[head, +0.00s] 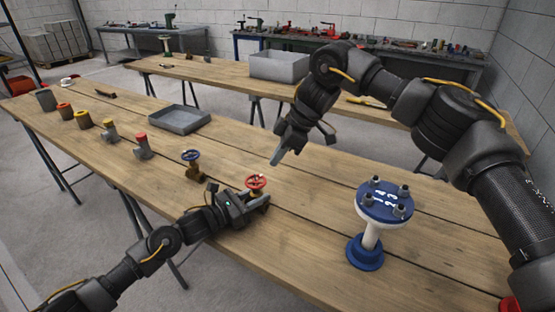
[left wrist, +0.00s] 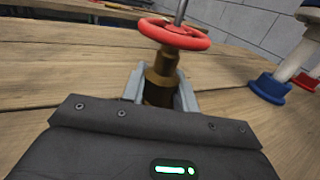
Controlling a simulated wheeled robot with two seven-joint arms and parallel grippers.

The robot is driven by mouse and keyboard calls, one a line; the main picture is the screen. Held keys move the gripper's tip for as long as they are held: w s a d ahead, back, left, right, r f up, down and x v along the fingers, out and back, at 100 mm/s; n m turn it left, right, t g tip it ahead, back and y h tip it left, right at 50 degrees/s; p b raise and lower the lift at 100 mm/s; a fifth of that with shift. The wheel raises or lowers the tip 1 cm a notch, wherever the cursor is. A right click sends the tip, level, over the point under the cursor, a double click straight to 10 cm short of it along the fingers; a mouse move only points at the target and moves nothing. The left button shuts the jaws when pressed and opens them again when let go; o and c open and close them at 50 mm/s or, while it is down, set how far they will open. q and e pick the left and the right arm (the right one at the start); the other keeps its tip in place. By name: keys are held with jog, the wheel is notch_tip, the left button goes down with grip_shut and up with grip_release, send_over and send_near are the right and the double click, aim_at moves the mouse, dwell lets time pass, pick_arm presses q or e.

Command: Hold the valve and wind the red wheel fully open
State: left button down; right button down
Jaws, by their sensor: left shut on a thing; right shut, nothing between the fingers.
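The valve with the red wheel (head: 256,182) stands on the near wooden table. In the left wrist view its red wheel (left wrist: 174,34) tops a brass body (left wrist: 160,80). My left gripper (head: 258,201) is low at the table and shut on the brass body, below the wheel. My right gripper (head: 277,156) is above the table, up and right of the red wheel and apart from it in the head view. Its fingers are shut and empty. A thin grey rod crosses the wheel's top in the left wrist view; I cannot tell what it is.
A valve with a blue wheel (head: 191,156) stands left of the red one. A blue and white flanged stand (head: 370,235) is at the right. A grey tray (head: 179,119) and several coloured fittings line the table's far left. Bare wood lies between the valve and the stand.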

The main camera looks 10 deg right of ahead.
pick_arm(q)
jog(key=c, duration=1)
grip_release()
jog(key=shift+a, duration=0.15)
